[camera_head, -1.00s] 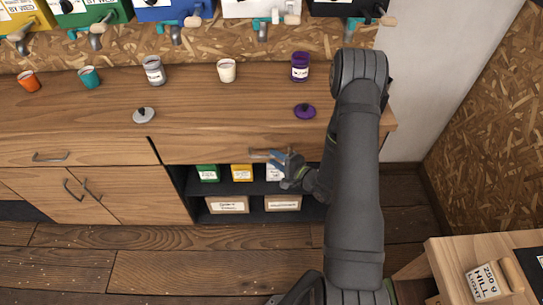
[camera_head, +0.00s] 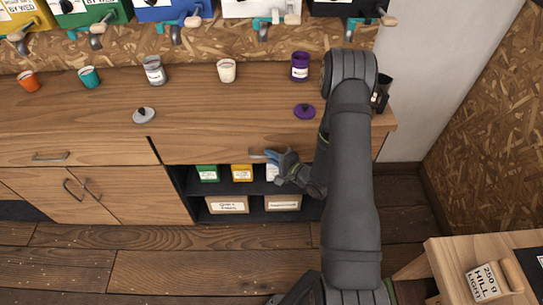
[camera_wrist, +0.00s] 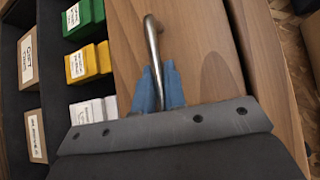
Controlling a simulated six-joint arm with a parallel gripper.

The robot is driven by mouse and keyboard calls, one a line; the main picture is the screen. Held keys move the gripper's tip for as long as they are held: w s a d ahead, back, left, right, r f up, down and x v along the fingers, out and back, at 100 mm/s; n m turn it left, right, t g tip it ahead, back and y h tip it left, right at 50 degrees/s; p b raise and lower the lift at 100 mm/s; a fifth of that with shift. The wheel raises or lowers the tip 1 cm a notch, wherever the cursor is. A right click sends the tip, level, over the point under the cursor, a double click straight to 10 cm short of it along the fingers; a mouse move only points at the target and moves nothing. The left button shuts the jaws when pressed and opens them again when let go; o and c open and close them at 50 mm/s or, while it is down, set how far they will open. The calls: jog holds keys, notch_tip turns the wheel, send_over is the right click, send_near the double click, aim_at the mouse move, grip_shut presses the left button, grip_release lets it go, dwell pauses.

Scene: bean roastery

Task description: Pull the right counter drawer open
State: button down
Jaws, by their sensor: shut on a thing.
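The right counter drawer (camera_head: 215,148) has a wide wooden front below the countertop and looks flush with the counter, shut as far as I can see. Its metal bar handle (camera_head: 256,152) sticks out at the right part of the front; one bent end of the handle also shows in the wrist view (camera_wrist: 152,35). My gripper (camera_head: 272,157) is shut on this handle. In the wrist view the blue fingers (camera_wrist: 158,90) lie on both sides of the bar, in front of the wooden drawer front (camera_wrist: 200,45). The handle's near end is hidden by the gripper.
Below the drawer is an open dark shelf (camera_head: 245,188) with labelled boxes and packets. On the countertop (camera_head: 190,110) stand several cups, with a grey lid (camera_head: 143,115) and a purple lid (camera_head: 304,111). A side table (camera_head: 440,262) stands at lower right. The floor before the counter is clear.

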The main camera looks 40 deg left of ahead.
jog(key=s+d, duration=1.6)
jog(key=shift+d, duration=0.15)
jog(key=shift+s, duration=0.1)
jog(key=c, duration=1.5)
grip_release()
jog(key=shift+d, duration=0.1)
jog(key=d+r, duration=0.4)
jog(key=r, duration=0.3)
jog(key=shift+d+r, duration=0.35)
jog(key=shift+r, duration=0.05)
